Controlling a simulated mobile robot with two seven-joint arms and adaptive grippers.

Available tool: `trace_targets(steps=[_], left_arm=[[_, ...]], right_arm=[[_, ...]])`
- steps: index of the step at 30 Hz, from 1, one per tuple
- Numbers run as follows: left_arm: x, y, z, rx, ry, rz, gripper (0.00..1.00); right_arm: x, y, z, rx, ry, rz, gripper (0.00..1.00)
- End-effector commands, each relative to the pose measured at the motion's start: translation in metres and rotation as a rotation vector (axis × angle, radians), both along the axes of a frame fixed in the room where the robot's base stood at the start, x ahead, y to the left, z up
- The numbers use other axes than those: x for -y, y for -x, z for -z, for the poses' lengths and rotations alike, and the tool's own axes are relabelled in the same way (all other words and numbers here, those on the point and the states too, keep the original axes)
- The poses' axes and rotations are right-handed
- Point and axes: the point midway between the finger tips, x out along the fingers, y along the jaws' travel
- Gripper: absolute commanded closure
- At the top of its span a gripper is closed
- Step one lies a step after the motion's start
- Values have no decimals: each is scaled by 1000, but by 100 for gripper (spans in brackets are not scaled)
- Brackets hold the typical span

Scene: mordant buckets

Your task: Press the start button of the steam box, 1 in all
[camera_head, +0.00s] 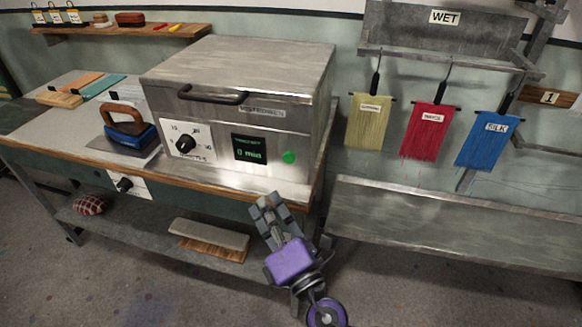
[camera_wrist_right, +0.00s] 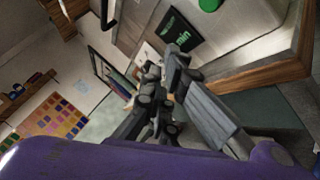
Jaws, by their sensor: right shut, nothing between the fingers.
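The steam box (camera_head: 240,70) is a grey metal box with a black handle, standing on the bench. Its front has a dial (camera_head: 186,143), a small display (camera_head: 249,149) reading 0 min in green, and a round green start button (camera_head: 289,157) at the right. My right gripper (camera_head: 264,200) is shut and empty, in front of the bench edge, below and left of the button and apart from it. In the right wrist view, the gripper (camera_wrist_right: 165,65) points toward the box front; the display (camera_wrist_right: 178,28) and the green button (camera_wrist_right: 209,4) show at the top. My left gripper is out of view.
An iron (camera_head: 130,130) stands left of the box on the bench (camera_head: 70,140). A wall shelf (camera_head: 120,40) holds small items. Yellow, red and blue cloths hang at right under the WET sign (camera_head: 445,17), above a metal trough (camera_head: 450,225).

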Motion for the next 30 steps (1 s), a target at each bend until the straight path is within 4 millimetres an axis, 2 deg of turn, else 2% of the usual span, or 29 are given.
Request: trace_targets(steps=[5,17,20,30], left_arm=[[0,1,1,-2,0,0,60],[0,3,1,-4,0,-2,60],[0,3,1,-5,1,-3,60],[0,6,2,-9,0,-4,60]], right_arm=[[-6,-1,-6,36,30,-8,100],[-4,-5,-6,35,29,-7,100],[-2,-13,-6,35,29,-7,100],[13,-58,-6,34,30,-6,100]])
